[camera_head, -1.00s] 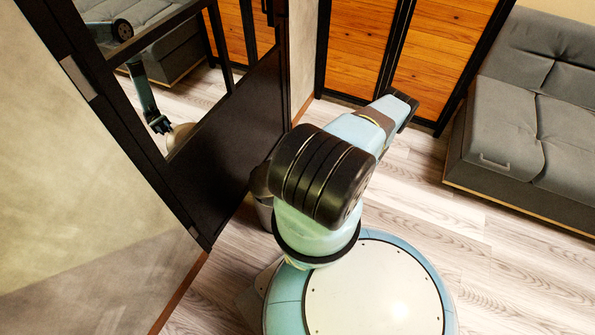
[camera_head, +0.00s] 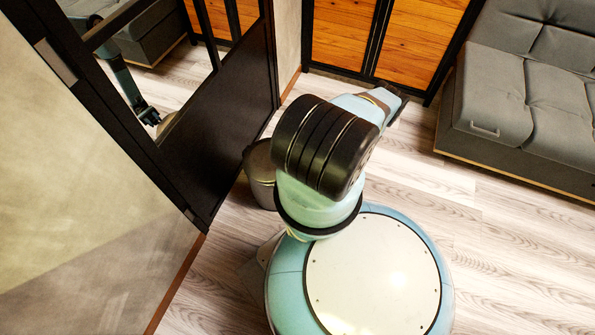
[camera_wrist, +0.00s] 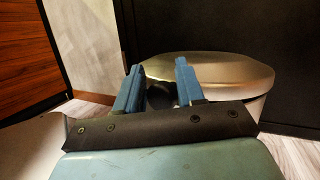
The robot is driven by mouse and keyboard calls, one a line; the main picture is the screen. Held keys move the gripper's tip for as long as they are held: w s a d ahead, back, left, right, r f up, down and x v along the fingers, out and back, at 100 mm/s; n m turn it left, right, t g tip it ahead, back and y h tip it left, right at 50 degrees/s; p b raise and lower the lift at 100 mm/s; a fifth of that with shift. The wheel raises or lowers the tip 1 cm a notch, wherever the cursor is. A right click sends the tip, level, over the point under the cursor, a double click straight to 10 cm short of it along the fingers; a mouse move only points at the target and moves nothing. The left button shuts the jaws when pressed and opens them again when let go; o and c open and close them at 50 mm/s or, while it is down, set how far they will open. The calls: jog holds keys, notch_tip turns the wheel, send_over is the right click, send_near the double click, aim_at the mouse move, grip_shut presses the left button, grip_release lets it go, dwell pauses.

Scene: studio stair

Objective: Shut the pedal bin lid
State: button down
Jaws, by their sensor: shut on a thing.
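The pedal bin (camera_head: 262,190) stands on the floor by the dark mirrored panel, partly hidden behind my arm. Its rounded metal lid (camera_head: 258,158) looks down on the body, or nearly so; a small gap cannot be ruled out. In the wrist view the lid (camera_wrist: 215,70) spans the area behind and right of my fingers, with the pale bin body (camera_wrist: 248,110) below it. My gripper (camera_wrist: 158,76) has its two blue fingers apart, at the lid's left part, with a dark part between them. The exact contact is hard to see. In the head view my gripper is hidden behind my arm.
A dark panel with a mirror (camera_head: 215,125) stands close behind the bin and reflects my arm. A plain wall (camera_head: 80,210) is at left, wooden doors (camera_head: 420,45) at the back, and a grey sofa (camera_head: 515,100) at right. The floor (camera_head: 480,235) on the right is clear.

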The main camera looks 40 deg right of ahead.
jog(key=c, duration=0.9)
grip_release()
jog(key=shift+o, duration=0.2)
jog(key=r+v, duration=0.3)
jog(key=v, duration=1.1)
jog(key=shift+s+d+f, duration=0.2)
jog(key=shift+s+d, duration=0.25)
jog(key=shift+d, duration=0.05)
